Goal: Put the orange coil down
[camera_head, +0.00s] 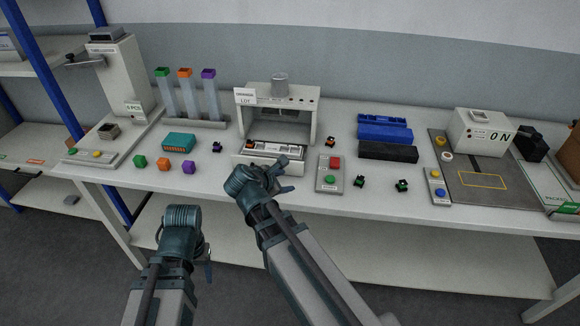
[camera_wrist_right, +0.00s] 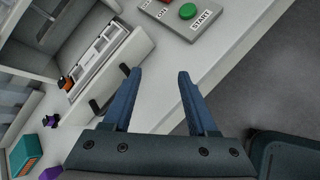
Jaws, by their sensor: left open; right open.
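A small dark coil with an orange part (camera_wrist_right: 66,83) sits at one end of the pale tray (camera_wrist_right: 120,42) of the press machine in the right wrist view. Its orange shows faintly in the head view (camera_head: 250,146). Another small black piece with orange (camera_head: 330,142) lies on the table right of the machine. My right gripper (camera_head: 284,173) is open and empty, in front of the tray; its spread fingers (camera_wrist_right: 158,75) are apart from the coil. My left gripper (camera_head: 207,266) is open, low in front of the table, its fingers mostly hidden.
The press machine (camera_head: 277,112) stands behind the tray. A control box with a green button (camera_head: 329,175) is right of it. Small black-green pieces (camera_head: 360,182) lie further right. Coloured cubes (camera_head: 164,164) and a teal box (camera_head: 179,142) are left. Blue (camera_head: 385,132) and black bins (camera_head: 388,152) stand behind.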

